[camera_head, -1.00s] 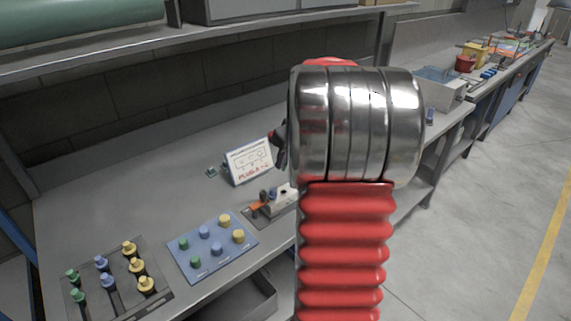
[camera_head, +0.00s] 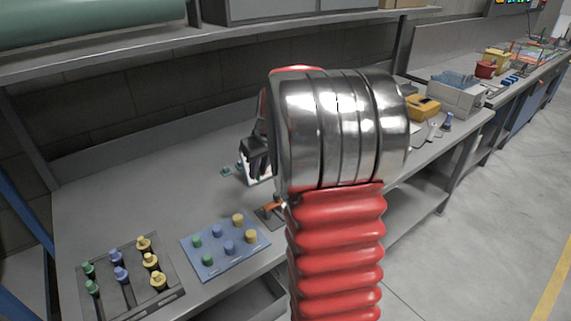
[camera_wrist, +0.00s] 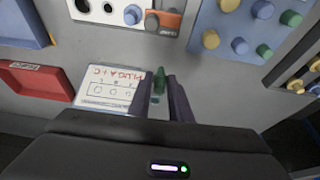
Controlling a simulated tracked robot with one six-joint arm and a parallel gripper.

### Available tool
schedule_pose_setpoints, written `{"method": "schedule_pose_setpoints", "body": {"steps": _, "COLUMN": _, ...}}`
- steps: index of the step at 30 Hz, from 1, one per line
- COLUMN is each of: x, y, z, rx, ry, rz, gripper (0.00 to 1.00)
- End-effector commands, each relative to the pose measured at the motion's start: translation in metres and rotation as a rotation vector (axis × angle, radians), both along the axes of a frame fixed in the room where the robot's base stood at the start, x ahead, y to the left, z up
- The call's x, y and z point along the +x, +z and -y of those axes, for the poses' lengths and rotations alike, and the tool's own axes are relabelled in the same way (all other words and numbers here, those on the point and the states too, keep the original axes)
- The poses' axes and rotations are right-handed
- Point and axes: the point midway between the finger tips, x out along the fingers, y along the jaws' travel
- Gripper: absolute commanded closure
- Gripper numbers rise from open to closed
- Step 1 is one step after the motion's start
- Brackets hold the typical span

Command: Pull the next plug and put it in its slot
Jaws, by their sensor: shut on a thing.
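In the wrist view my gripper (camera_wrist: 162,88) is shut on a green plug (camera_wrist: 159,80), held between its dark fingers. In the head view my gripper (camera_head: 256,158) is above the bench, in front of a white card. The card (camera_wrist: 107,95), marked with a row of circles, shows in the wrist view left of the fingers. A dark rack (camera_head: 177,299) at the lower left holds green, blue and yellow plugs. A blue board (camera_head: 222,269) beside it carries green, blue and yellow pegs. A white panel (camera_wrist: 97,18) with round openings is at the top of the wrist view.
A red tray (camera_wrist: 35,80) lies left in the wrist view. A shelf (camera_head: 150,44) overhangs the bench. Bare bench (camera_head: 130,185) lies behind the rack.

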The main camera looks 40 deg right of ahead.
Motion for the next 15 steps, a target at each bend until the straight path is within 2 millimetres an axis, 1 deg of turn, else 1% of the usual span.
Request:
{"method": "schedule_pose_setpoints", "body": {"steps": 1, "x": 0.01, "y": -0.003, "z": -0.018, "rx": -0.001, "ry": 0.012, "rz": -0.003, "gripper": 1.0}}
{"method": "schedule_pose_setpoints", "body": {"steps": 5, "x": 0.03, "y": -0.009, "z": -0.059, "rx": -0.003, "ry": 0.023, "rz": -0.006, "gripper": 1.0}}
{"method": "schedule_pose_setpoints", "body": {"steps": 6, "x": 0.036, "y": -0.01, "z": -0.072, "rx": -0.004, "ry": 0.027, "rz": -0.006, "gripper": 1.0}}
{"method": "schedule_pose_setpoints", "body": {"steps": 11, "x": 0.055, "y": -0.017, "z": -0.124, "rx": -0.006, "ry": 0.042, "rz": -0.004, "gripper": 1.0}}
{"method": "schedule_pose_setpoints", "body": {"steps": 15, "x": 0.069, "y": -0.022, "z": -0.172, "rx": -0.008, "ry": 0.057, "rz": 0.001, "gripper": 1.0}}
